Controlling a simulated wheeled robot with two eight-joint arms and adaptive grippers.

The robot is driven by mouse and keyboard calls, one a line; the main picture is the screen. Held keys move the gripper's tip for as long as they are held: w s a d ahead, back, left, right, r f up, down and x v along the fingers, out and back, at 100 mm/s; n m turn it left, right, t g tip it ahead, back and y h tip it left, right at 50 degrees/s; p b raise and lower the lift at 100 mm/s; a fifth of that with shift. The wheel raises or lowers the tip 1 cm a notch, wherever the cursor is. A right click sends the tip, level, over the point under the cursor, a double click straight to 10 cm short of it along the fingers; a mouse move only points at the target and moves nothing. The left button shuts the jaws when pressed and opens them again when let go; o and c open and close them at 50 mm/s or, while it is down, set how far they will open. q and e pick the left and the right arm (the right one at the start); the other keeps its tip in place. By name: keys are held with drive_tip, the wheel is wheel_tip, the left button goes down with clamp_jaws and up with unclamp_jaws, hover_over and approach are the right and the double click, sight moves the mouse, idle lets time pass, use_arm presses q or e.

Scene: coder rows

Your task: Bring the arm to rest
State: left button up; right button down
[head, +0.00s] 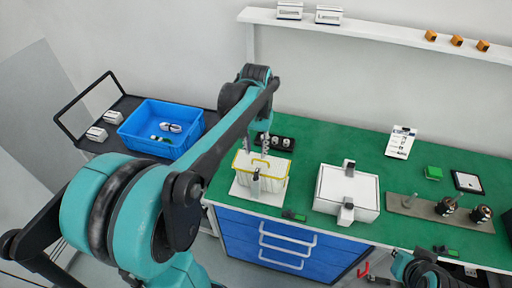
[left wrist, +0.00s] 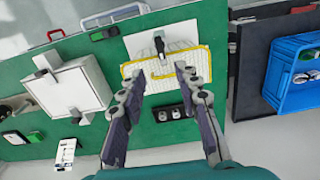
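My left gripper (head: 264,152) hangs over the green bench, above a white basket with a yellow rim (head: 272,182). In the left wrist view, the left gripper (left wrist: 161,75) has its two fingers spread apart with nothing held between them. The basket (left wrist: 180,68) lies beyond the fingertips, on a white plate with a black clamp (left wrist: 160,43) at its side. I cannot tell whether the fingertips touch the rim. Part of my right arm shows at the lower right of the head view; its gripper is not seen.
A white box with clamps (head: 347,190) stands right of the basket. A black block with round parts (head: 275,142) is behind it. A blue crate (head: 160,128) sits on a dark cart at left. A shelf (head: 380,32) runs above the bench.

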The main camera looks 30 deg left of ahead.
use_arm(q)
drive_tip(key=s+d+f+m+t+b, duration=0.2)
drive_tip(key=s+d+f+t+b, duration=0.5)
drive_tip(key=s+d+f+b, duration=0.2)
drive_tip(key=shift+s+d+f+m, duration=0.3)
drive_tip(key=shift+s+d+f, duration=0.5)
drive_tip(key=shift+s, duration=0.4)
drive_tip(key=shift+a+f, duration=0.1)
idle(0.7)
